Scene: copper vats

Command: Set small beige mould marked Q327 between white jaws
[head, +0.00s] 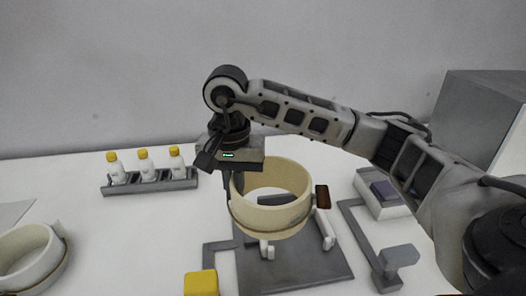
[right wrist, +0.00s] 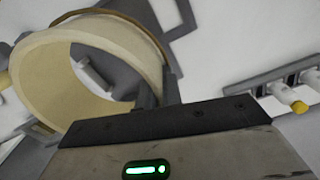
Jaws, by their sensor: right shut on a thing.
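No Q327 marking is legible. My right gripper (head: 229,186) is shut on the mould's left wall. The mould hangs over a dark grey plate (head: 305,275) bearing white jaws, one at the front (head: 265,249) and one to the right (head: 328,232). The mould partly hides the jaws, and its height above them is hard to judge. My left gripper is out of view.
A larger pale ring mould (head: 28,262) stands at the lower left. A grey rack (head: 150,186) holds three yellow-capped bottles behind.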

